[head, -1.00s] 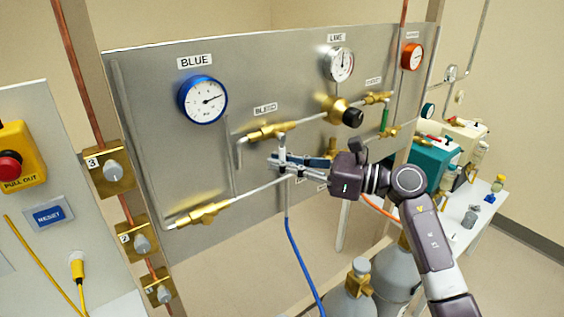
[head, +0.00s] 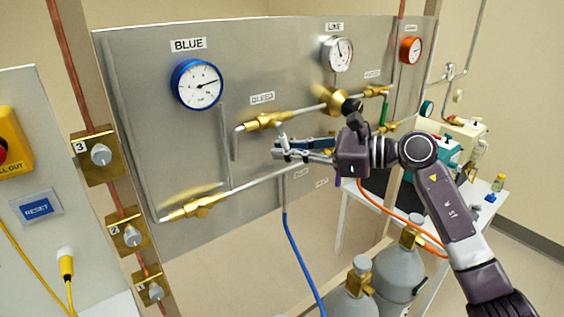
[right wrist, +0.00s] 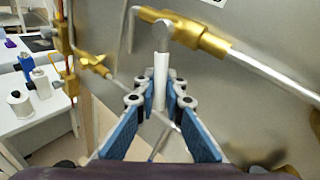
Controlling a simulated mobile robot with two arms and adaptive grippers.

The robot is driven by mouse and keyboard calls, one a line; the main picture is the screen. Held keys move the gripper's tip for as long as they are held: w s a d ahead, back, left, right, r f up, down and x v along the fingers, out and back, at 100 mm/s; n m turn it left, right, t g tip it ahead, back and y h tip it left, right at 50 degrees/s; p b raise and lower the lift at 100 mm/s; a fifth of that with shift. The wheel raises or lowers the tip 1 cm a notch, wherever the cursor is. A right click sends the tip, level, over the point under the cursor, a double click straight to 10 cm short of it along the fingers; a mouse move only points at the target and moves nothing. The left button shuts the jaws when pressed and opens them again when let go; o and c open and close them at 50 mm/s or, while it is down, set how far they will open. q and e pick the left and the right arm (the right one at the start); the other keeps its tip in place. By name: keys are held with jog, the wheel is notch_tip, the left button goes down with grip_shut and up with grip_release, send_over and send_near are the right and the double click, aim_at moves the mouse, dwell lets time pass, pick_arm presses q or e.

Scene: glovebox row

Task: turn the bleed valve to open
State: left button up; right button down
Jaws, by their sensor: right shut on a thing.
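The bleed valve (head: 268,121) is a brass body on a pipe below the BLEED label (head: 262,98) on the steel panel. Its pale lever (right wrist: 161,78) hangs down from a grey hub in the right wrist view, across the pipe's line. My right gripper (head: 280,151) is just below the valve, its blue-padded fingers shut on the lever's lower end. In the right wrist view the gripper (right wrist: 160,112) has the lever's tip between its fingers, and the brass valve body (right wrist: 205,41) is above. My left gripper is out of view.
A second brass valve (head: 198,207) is at lower left on the panel. A brass regulator with a black knob (head: 352,106) is right of the bleed valve. A blue hose (head: 292,245) hangs below my gripper. Grey cylinders (head: 398,272) stand below my right arm.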

jog(key=shift+w+d+r+n+h+b, duration=0.2)
jog(key=shift+w+d+n+h+b, duration=0.1)
jog(key=shift+d+n+h+b, duration=0.35)
jog(key=shift+w+d+r+n+h, duration=0.15)
jog(key=shift+r+n+h, duration=0.1)
jog(key=shift+n+h, duration=0.3)
jog(key=c, duration=2)
grip_release()
jog(key=v, duration=1.2)
jog(key=shift+f, duration=0.1)
